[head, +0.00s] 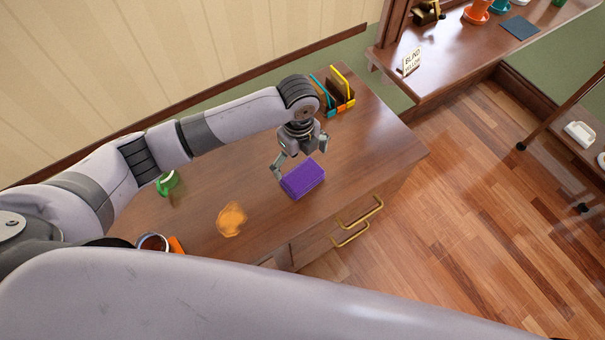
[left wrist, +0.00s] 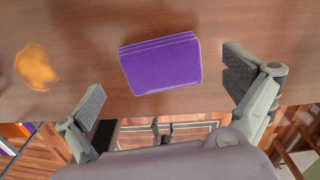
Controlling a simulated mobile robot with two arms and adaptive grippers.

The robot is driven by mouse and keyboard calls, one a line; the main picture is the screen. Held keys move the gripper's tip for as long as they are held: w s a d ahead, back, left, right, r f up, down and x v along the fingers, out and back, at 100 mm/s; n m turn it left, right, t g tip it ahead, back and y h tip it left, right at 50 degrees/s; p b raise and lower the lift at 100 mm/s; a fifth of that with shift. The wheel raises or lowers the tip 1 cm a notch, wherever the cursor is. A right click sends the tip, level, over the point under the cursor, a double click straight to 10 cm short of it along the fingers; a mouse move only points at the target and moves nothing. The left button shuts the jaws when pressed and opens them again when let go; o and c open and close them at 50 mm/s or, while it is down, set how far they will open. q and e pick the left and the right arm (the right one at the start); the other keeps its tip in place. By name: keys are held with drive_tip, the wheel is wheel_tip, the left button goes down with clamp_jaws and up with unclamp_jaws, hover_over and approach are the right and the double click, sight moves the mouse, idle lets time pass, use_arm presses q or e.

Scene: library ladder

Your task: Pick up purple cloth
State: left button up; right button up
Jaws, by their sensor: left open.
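The purple cloth (head: 303,179) is a folded, block-like stack lying on the wooden desk (head: 190,225), near its front edge above the drawers. It also shows in the left wrist view (left wrist: 162,66), lying flat on the desk top. My left gripper (head: 302,162) is open and empty, just above and behind the cloth in the head view. In the left wrist view its two fingers (left wrist: 164,95) stand wide apart, on either side of the cloth's near edge, and the cloth appears beyond the fingertips. My right gripper is not in view.
An orange cloth (head: 231,219) lies left of the purple one. A green item (head: 167,183) and a cup (head: 152,243) stand further left. An organizer with coloured dividers (head: 335,90) stands at the desk's back right. Brass drawer handles (head: 360,214) stick out in front.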

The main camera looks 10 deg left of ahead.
sight(300, 172)
use_arm(q)
drive_tip(key=shift+s+f, duration=0.1)
drive_tip(key=shift+f, duration=0.15)
drive_tip(key=shift+s+f, duration=0.1)
drive_tip(key=shift+f, duration=0.1)
drive_tip(key=f+p, duration=0.1)
drive_tip(key=f, duration=0.2)
drive_tip(key=shift+s+d+f+p, duration=0.2)
drive_tip(key=shift+f+p, duration=0.15)
drive_tip(key=shift+f, duration=0.5)
drive_tip(key=c, duration=1.1)
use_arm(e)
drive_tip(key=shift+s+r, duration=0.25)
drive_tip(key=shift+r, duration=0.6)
use_arm(q)
drive_tip(key=shift+r, duration=0.1)
